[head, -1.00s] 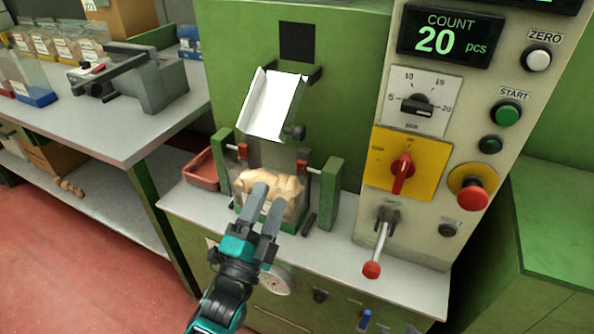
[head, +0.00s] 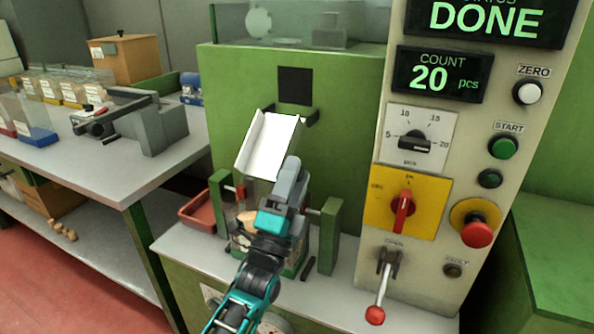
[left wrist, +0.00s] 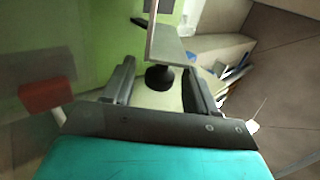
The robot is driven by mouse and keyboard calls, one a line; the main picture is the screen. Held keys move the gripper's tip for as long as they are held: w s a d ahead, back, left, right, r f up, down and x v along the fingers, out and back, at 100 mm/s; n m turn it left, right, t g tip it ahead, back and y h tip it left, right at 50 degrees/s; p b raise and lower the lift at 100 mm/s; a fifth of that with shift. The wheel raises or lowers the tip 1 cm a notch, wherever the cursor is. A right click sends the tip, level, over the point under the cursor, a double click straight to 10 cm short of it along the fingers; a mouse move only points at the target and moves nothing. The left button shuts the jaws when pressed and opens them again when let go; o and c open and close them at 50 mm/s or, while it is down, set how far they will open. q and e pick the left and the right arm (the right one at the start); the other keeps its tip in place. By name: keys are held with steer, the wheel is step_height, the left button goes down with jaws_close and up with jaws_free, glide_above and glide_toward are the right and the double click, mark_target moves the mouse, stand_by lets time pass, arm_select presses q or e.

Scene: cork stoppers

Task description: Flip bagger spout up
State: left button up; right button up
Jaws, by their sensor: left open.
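The bagger spout (head: 268,145) is a white chute on the green machine front, sloping down toward me. Its lower right part is hidden behind my left gripper (head: 292,168) in the head view. In the left wrist view, the open left gripper (left wrist: 160,70) has a black knob (left wrist: 159,78) between its two fingers, with gaps on both sides. A grey plate edge (left wrist: 172,45), probably the spout, rises above the knob. The bag (head: 243,222) under the spout is mostly hidden by my left arm. The right gripper is not in view.
Green posts (head: 329,236) with red-tipped clamps stand either side of the bag. A red tray (head: 197,211) lies to the left. The control panel (head: 365,225) on the right has a red-knobbed lever (head: 375,315); its displays read DONE and COUNT 20.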

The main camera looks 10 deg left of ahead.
arm_select(q)
steer(key=shift+w+d+r, duration=0.15)
steer(key=shift+w+r, duration=0.3)
steer(key=shift+w, duration=0.1)
steer(key=shift+c, duration=0.4)
jaws_close()
